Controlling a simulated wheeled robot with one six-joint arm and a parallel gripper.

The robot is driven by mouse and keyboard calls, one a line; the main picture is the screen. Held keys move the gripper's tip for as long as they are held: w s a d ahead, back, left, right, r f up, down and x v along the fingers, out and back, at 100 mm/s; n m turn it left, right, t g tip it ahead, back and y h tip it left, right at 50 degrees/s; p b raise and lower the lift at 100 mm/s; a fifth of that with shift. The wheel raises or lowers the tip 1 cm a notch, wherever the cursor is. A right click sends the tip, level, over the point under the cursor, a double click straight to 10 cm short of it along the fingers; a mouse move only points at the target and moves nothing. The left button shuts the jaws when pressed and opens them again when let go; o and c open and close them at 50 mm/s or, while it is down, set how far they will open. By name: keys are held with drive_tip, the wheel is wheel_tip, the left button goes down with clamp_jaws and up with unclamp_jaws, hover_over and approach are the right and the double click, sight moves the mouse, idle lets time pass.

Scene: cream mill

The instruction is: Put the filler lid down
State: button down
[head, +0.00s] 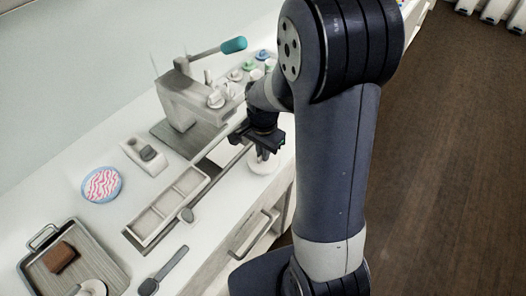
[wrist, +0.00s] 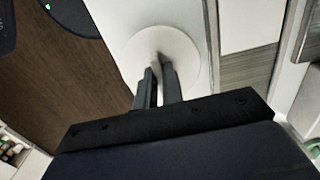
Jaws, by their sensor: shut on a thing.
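The filler lid is a round white disc (head: 259,167) under my gripper, near the front edge of the white counter in the head view. It also shows as a pale disc in the wrist view (wrist: 187,62). My gripper (head: 264,154) points down at it. In the wrist view the two fingers (wrist: 158,76) are close together and shut on a small upright part at the lid's middle, mostly hidden by the fingers. I cannot tell whether the lid touches the counter.
A grey press (head: 190,97) with a teal-handled lever stands behind the gripper. A dark-ended spatula (head: 166,268) lies in front. The counter's front edge is close to the lid.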

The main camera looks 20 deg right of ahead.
drive_tip(key=shift+f, duration=0.3)
drive_tip(key=shift+f, duration=0.2)
drive_tip(key=c, duration=1.5)
unclamp_jaws()
drive_tip(key=shift+c, duration=0.2)
drive_tip(key=shift+r, duration=0.15)
wheel_tip(320, 180, up, 12)
